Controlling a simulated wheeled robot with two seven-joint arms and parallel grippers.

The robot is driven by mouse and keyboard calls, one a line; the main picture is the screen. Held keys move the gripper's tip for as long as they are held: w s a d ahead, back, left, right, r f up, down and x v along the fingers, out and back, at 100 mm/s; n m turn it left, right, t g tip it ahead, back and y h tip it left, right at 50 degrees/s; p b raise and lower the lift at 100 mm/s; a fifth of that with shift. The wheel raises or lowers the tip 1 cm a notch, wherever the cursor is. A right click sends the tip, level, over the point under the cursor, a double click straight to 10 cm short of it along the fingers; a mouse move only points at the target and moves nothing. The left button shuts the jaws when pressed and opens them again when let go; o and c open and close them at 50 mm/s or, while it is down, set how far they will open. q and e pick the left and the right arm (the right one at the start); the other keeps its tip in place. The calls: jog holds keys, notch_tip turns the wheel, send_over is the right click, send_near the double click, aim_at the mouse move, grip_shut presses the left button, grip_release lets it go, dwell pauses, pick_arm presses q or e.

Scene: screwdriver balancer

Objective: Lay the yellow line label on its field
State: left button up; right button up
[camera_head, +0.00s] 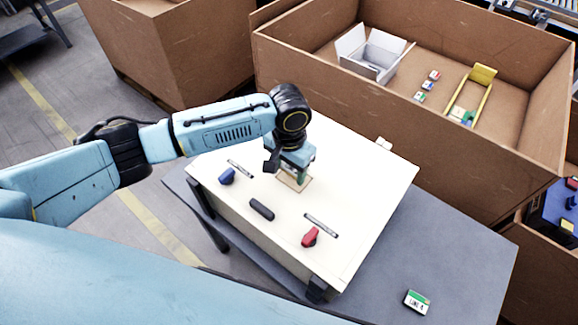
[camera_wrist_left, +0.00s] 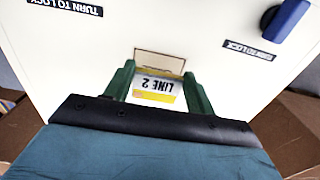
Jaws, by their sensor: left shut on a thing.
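The yellow line label (camera_wrist_left: 155,88), white with a yellow band and the text "LINE 2", sits between the green fingers of my left gripper (camera_wrist_left: 157,95). My left gripper is shut on it and points down at the white panel. The field (camera_wrist_left: 160,62), a thin brown outlined rectangle, shows just beyond the label in the left wrist view. In the head view the field (camera_head: 303,184) shows partly below my left gripper (camera_head: 291,175), which hides the label there. I cannot tell whether the label touches the panel. My right gripper is not in view.
The white panel (camera_head: 365,190) carries a blue knob (camera_head: 227,176), a red knob (camera_head: 310,237) and a black handle (camera_head: 262,210). A green-banded line label (camera_head: 417,302) lies on the grey table (camera_head: 455,265). A large brown crate (camera_head: 400,125) stands behind the panel.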

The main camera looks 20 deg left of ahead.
pick_arm(q)
jog(key=shift+f, duration=0.3)
jog(key=shift+f+b, duration=0.35)
jog(key=shift+f, duration=0.4)
jog(key=shift+f, duration=0.15)
jog(key=shift+f, duration=0.35)
dwell(0.5)
jog(key=o, duration=1.1)
jog(key=shift+o, duration=0.2)
notch_tip(320, 180, up, 14)
jog(key=shift+f, duration=0.25)
